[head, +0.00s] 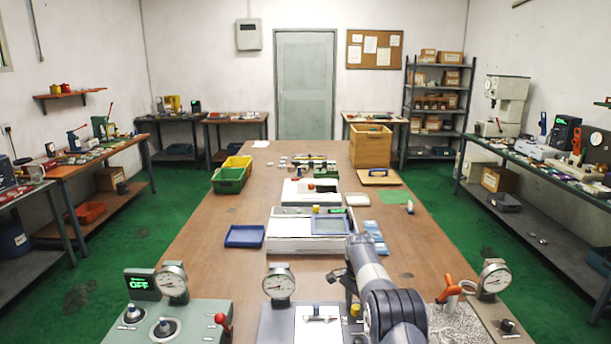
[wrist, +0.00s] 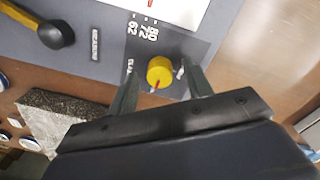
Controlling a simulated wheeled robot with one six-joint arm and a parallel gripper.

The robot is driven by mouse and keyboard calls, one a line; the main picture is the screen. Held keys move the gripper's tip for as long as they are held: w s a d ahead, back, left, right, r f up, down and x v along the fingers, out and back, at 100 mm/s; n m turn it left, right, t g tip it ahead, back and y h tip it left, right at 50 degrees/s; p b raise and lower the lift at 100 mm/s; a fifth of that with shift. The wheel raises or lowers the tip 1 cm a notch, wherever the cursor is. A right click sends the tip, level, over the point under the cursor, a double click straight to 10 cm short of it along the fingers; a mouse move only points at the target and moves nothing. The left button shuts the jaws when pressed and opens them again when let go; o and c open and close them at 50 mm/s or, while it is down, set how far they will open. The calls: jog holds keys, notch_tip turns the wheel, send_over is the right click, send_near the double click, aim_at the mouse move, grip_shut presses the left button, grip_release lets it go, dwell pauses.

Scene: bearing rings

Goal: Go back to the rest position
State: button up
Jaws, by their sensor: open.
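My gripper (wrist: 162,68) is open in the wrist view, its two dark fingers on either side of a round yellow knob (wrist: 159,73) with a red pointer mark. Gaps show between the knob and both fingers, and nothing is held. The knob sits on a dark plate (wrist: 187,45) printed with numbers. A small yellow piece (head: 356,311) shows beside the arm.
Dial gauges (head: 278,284) stand along the near edge, with an orange-handled tool (head: 449,290) right of my arm. A blue tray (head: 245,236) and a white case (head: 290,240) lie beyond.

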notch_tip(320, 180, up, 10)
jog(key=r, duration=0.1)
notch_tip(320, 180, down, 11)
jog(key=shift+r, duration=0.15)
jog(key=shift+f, duration=0.2)
jog(key=n, duration=1)
jog(key=shift+r, duration=0.1)
jog(key=n+p, duration=0.2)
jog(key=n, duration=0.3)
jog(key=shift+s+r+t+p, duration=0.1)
jog(key=shift+t+p, duration=0.2)
jog(key=n+p, duration=0.2)
jog(key=n, duration=0.1)
jog(key=shift+r, duration=0.25)
jog(key=shift+r, duration=0.1)
